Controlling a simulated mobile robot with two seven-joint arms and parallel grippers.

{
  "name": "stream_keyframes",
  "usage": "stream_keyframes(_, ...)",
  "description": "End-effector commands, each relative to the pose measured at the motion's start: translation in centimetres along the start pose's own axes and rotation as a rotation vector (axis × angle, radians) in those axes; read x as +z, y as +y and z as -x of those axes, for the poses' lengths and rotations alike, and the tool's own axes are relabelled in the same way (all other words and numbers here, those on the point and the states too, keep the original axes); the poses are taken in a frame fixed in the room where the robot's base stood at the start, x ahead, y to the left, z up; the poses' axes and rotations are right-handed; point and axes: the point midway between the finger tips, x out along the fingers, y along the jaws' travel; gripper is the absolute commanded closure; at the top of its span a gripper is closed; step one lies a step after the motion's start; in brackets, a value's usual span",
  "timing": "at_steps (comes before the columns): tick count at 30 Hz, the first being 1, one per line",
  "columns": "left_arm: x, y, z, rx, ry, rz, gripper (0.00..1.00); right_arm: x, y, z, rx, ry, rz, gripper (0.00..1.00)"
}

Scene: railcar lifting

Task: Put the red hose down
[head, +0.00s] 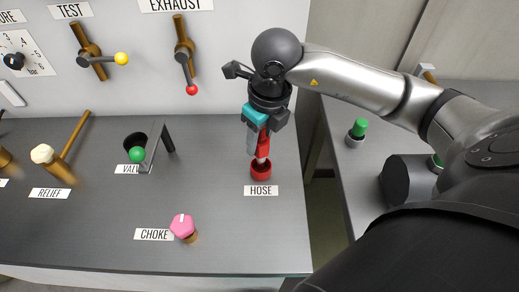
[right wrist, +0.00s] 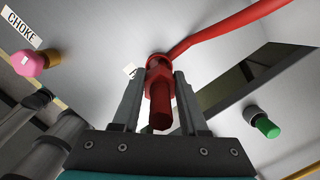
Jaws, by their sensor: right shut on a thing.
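My right gripper (head: 258,140) points down over the grey desk, just behind the HOSE label (head: 261,191). It is shut on the red hose (head: 264,146), and a round red part (head: 260,169) shows below the fingers at the desk. In the right wrist view my right gripper (right wrist: 158,82) has the red hose's fitting (right wrist: 160,105) between its two fingers. The red hose (right wrist: 225,28) runs from there to the upper right. I cannot tell whether the fitting touches the desk. My left gripper is not in view.
The grey desk (head: 90,225) holds a pink CHOKE knob (head: 182,226), a green-tipped VALVE lever (head: 138,155) and a RELIEF lever (head: 55,165). EXHAUST (head: 186,60) and TEST (head: 95,56) levers are on the back panel. A gap separates the desk from a right-hand counter with a green knob (head: 359,128).

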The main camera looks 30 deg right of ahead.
Motion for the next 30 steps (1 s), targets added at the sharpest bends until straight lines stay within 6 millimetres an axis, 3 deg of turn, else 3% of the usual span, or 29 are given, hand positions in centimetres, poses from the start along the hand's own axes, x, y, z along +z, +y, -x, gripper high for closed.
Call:
stream_keyframes(6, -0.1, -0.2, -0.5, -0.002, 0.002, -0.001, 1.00, -0.6, 0.0, -3.3, 0.001, 0.004, -0.001, 1.00)
stream_keyframes(18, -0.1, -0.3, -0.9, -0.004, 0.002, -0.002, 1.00, -0.6, 0.0, -4.0, 0.001, 0.000, 0.001, 1.00)
stream_keyframes(19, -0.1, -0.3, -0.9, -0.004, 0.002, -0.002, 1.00, -0.6, 0.0, -4.0, 0.001, 0.001, 0.001, 0.56)
stream_keyframes(27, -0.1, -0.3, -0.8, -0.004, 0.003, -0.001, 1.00, -0.6, 0.0, -3.9, 0.001, 0.001, 0.000, 0.27)
stream_keyframes(30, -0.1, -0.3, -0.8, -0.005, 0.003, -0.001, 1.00, -0.6, 0.0, -3.9, 0.001, 0.001, 0.000, 0.27)
